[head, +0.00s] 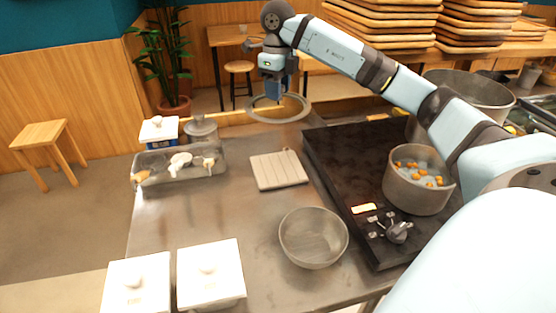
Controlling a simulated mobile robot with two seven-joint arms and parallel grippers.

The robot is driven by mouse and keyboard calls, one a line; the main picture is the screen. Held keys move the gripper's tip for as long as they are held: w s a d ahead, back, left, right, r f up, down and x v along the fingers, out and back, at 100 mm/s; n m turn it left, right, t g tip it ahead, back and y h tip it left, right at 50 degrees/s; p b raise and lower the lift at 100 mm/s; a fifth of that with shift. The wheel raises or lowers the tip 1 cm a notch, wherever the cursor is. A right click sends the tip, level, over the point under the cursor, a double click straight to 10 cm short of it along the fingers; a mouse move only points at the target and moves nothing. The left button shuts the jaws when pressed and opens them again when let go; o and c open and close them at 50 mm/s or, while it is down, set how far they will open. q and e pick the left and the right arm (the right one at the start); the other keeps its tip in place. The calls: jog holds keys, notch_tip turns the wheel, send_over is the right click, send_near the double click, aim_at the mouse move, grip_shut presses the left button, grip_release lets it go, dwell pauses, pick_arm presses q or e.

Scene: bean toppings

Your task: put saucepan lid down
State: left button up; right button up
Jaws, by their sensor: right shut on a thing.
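My right gripper (277,97) is shut on the saucepan lid (262,118), a round lid with a rim that shows at the far edge of the steel counter. The gripper covers part of the lid's middle. I cannot tell whether the lid touches the counter or hangs just above it. A saucepan (418,188) with orange pieces in liquid stands uncovered on the black stove (335,160), at the right. My left gripper does not show.
On the steel counter (190,222) stand a square trivet (279,170), an empty metal bowl (313,238), a tray of utensils (150,182), a lidded pot (201,130) and two white lidded containers (138,288) (211,275). Stacked wooden trays (385,22) stand behind.

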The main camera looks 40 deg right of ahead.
notch_tip(320, 180, down, 20)
jog(key=shift+r+b, duration=0.2)
jog(key=shift+b, duration=0.3)
jog(key=shift+f, duration=0.2)
jog(key=o, duration=1.1)
jog(key=shift+c, duration=0.2)
jog(key=shift+r, duration=0.15)
notch_tip(320, 180, up, 12)
jog(key=shift+p, duration=0.35)
jog(key=shift+r, duration=0.1)
